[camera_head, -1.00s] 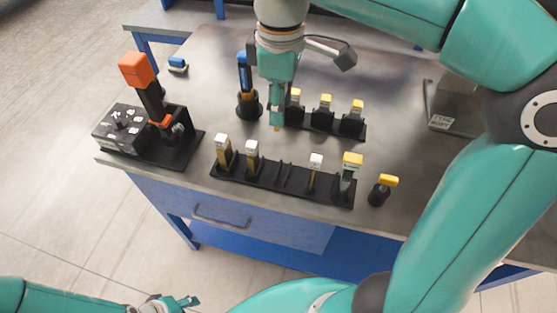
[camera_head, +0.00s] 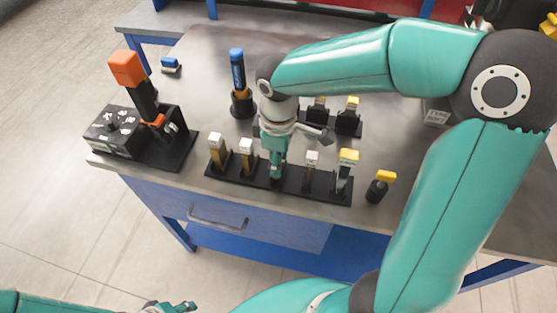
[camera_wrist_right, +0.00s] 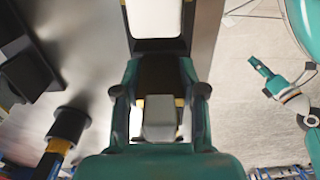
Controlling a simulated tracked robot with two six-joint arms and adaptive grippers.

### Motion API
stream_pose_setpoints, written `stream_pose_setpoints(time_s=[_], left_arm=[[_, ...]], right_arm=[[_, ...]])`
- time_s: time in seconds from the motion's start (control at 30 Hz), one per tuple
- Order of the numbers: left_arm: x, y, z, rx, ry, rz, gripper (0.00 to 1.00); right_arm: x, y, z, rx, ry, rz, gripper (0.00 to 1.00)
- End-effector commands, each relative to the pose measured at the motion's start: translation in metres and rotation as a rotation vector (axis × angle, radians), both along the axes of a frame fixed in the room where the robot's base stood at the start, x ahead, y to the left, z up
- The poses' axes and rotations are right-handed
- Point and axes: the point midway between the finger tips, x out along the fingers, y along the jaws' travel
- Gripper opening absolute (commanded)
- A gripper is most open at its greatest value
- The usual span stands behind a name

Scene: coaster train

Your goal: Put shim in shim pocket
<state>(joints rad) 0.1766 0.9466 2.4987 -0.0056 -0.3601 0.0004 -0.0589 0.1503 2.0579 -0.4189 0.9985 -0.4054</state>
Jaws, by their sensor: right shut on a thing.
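My right gripper (camera_head: 276,176) points down at the middle of the long black front rack (camera_head: 225,173), between two white-headed pieces. It is shut on the shim, seen as a grey block (camera_wrist_right: 160,118) between the fingers in the right wrist view. The shim's lower end and the pocket under it are hidden by the gripper, so I cannot tell how deep it sits. My left gripper (camera_head: 182,306) is low at the bottom edge, off the table; its jaws are too small to judge.
White-headed pieces (camera_head: 246,145) and a yellow-headed one (camera_head: 348,157) stand in the front rack. Behind is a rack with yellow-headed pieces (camera_head: 351,104), partly hidden. A blue-handled tool (camera_head: 237,70) stands behind left. An orange-topped device (camera_head: 127,68) is at left; a yellow-topped piece (camera_head: 386,177) at right.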

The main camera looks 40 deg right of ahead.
Motion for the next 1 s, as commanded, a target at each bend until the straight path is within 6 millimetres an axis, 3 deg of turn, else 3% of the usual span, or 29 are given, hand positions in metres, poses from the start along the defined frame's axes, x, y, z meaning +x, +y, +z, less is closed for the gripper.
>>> stream_pose_setpoints(time_s=[0.1,0.43,0.47,0.6,1.0], left_arm=[[0.0,0.0,-0.0004,0.0,0.0,0.0,0.4],[0.0,0.0,-0.0034,0.0,0.0,0.0,0.4],[0.0,-0.0001,-0.0034,0.0,0.0,0.0,0.4],[0.0,0.0,-0.0023,0.0,0.0,0.0,0.4],[0.0,0.0,0.0016,0.0,0.0,0.0,0.4]], right_arm=[[-0.0003,0.0,-0.0088,0.001,0.001,0.0,0.0],[-0.0002,-0.0001,-0.0121,0.001,-0.001,0.0,0.0],[-0.0002,-0.0001,-0.0122,0.001,-0.001,0.0,0.42],[-0.0003,-0.0002,-0.0112,0.001,-0.001,0.0,0.66],[-0.0002,-0.0001,-0.0063,0.001,-0.001,0.0,0.66]])
